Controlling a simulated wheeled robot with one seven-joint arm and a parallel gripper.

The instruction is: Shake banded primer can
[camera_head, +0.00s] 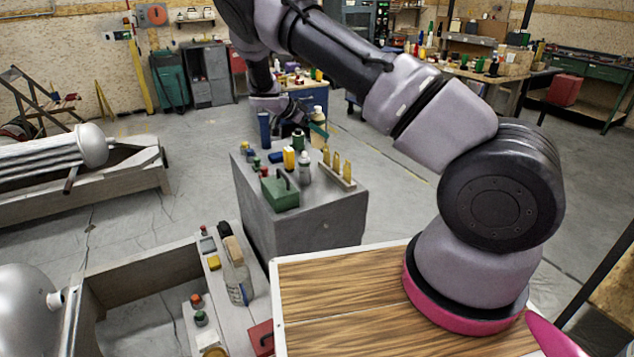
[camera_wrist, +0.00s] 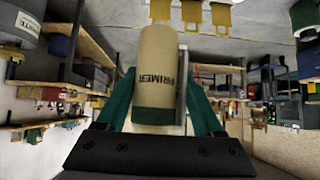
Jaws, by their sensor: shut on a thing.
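The primer can (camera_wrist: 155,70) is a cream cylinder with PRIMER printed along its side and a dark green band near its lower end in the wrist view. It sits between the green fingers of my gripper (camera_wrist: 166,100), which is shut on it. A pale flat strip lies along the can's right side. In the head view my gripper (camera_head: 284,106) is above the far end of a grey block.
The grey block (camera_head: 300,222) bears a green box (camera_head: 280,191), a yellow bottle (camera_head: 289,158), a rack of yellow pieces (camera_head: 338,172) and several small containers. A wood-topped surface (camera_head: 340,305) lies in front. Open floor (camera_head: 395,165) is right of the block.

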